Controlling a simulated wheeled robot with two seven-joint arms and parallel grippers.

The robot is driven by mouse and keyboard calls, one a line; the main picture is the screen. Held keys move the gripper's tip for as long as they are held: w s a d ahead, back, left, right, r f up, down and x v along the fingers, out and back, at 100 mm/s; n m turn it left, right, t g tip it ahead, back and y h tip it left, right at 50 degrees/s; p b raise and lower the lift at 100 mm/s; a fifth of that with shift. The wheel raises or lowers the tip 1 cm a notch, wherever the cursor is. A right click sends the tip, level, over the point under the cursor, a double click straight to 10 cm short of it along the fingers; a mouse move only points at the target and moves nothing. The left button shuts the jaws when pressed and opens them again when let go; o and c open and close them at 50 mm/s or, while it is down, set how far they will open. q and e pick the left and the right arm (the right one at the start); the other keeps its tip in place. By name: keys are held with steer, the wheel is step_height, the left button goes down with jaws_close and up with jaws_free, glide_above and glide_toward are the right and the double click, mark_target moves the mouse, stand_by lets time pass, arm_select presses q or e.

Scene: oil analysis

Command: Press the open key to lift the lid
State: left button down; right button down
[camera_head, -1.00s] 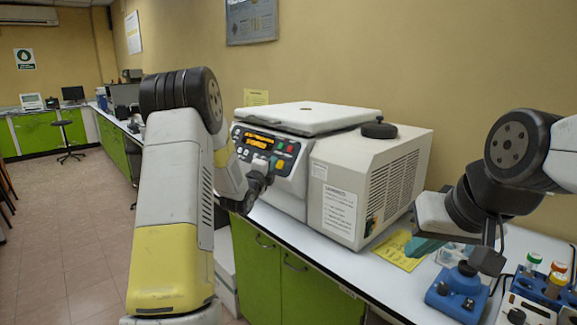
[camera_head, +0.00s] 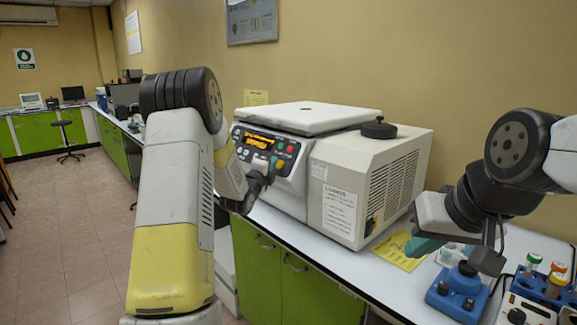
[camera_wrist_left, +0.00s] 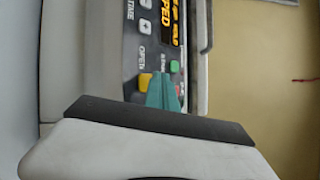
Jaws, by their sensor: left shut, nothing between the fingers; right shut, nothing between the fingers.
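The white centrifuge (camera_head: 335,205) stands on the bench with its flat lid (camera_head: 310,117) down. Its dark control panel (camera_head: 272,141) has an orange lit display and coloured keys. In the left wrist view, the word OPEN is beside a yellow key (camera_wrist_left: 144,82). A green key (camera_wrist_left: 174,66) and a red key (camera_wrist_left: 180,88) are close by. My left gripper (camera_wrist_left: 163,93) is shut and empty, its teal fingertips over the panel beside the yellow key; I cannot tell whether they touch. My right gripper (camera_head: 424,247) is shut and empty above the bench at the right.
A black knob (camera_head: 379,129) sits on top of the centrifuge's right part. A yellow sheet (camera_head: 400,251) lies on the bench by its right side. A blue stand (camera_head: 457,291) and a rack with capped tubes (camera_head: 541,285) stand near my right gripper. Green cabinets are below.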

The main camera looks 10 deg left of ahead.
arm_select(q)
steer(key=shift+d, duration=0.1)
steer(key=shift+w+d+f, duration=0.15)
steer(key=shift+w+f, duration=0.05)
steer(key=shift+w, duration=0.1)
steer(key=shift+w+d+f, duration=0.2)
steer(key=shift+w, duration=0.05)
stand_by(0.7)
stand_by(0.3)
steer(key=shift+s+a+r, duration=0.4)
steer(key=shift+s, duration=0.15)
steer(key=shift+a, duration=0.1)
steer(key=shift+s+a+r, duration=0.6)
steer(key=shift+s+r, duration=0.1)
steer(key=shift+s, duration=0.15)
steer(key=shift+s+a+r, duration=0.6)
steer(key=shift+s+r, duration=0.05)
steer(key=shift+s, duration=0.15)
